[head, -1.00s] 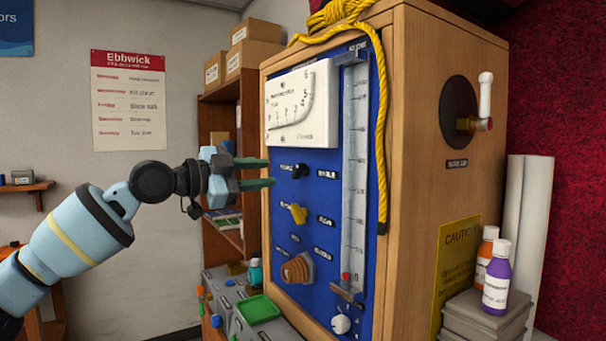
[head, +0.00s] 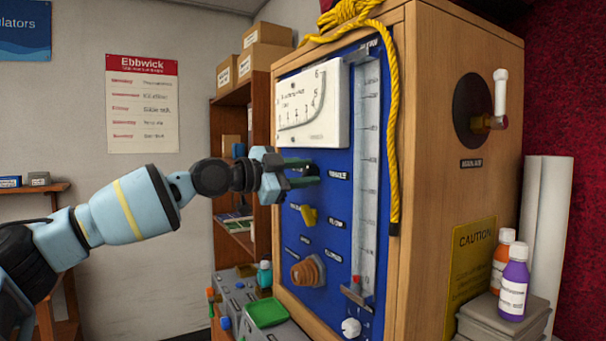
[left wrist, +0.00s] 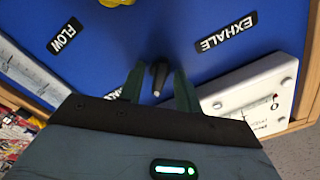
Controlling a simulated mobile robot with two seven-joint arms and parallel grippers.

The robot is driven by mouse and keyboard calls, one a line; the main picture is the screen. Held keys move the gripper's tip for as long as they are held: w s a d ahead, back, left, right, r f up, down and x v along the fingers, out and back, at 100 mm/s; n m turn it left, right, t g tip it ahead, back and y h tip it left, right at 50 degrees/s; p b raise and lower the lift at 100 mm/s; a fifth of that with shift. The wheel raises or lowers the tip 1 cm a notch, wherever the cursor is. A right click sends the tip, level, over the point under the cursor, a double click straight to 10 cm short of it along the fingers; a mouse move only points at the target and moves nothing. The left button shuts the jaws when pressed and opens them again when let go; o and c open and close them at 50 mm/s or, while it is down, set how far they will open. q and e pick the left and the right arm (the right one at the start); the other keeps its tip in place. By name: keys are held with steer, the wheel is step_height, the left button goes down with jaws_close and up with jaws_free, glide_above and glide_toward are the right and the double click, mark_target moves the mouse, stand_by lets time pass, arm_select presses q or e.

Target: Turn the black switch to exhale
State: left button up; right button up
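The black switch (left wrist: 159,78) is on the blue panel (left wrist: 130,50) in the left wrist view. It stands between the two green fingers of my left gripper (left wrist: 159,88), with a gap visible on both sides. Its pale tip points toward the bottom of that picture. The EXHALE label (left wrist: 226,32) is to the right of the switch there. In the head view my left gripper (head: 303,174) is at the panel's upper middle, and its fingers hide the switch. My right gripper is not in view.
A yellow knob (head: 307,214) and a copper-coloured knob (head: 308,270) sit below on the panel. A white gauge (head: 313,103) is just above the fingers. A clear flow tube (head: 366,170) and yellow rope (head: 393,140) run down the right side.

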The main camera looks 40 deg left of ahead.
arm_select(q)
jaws_close()
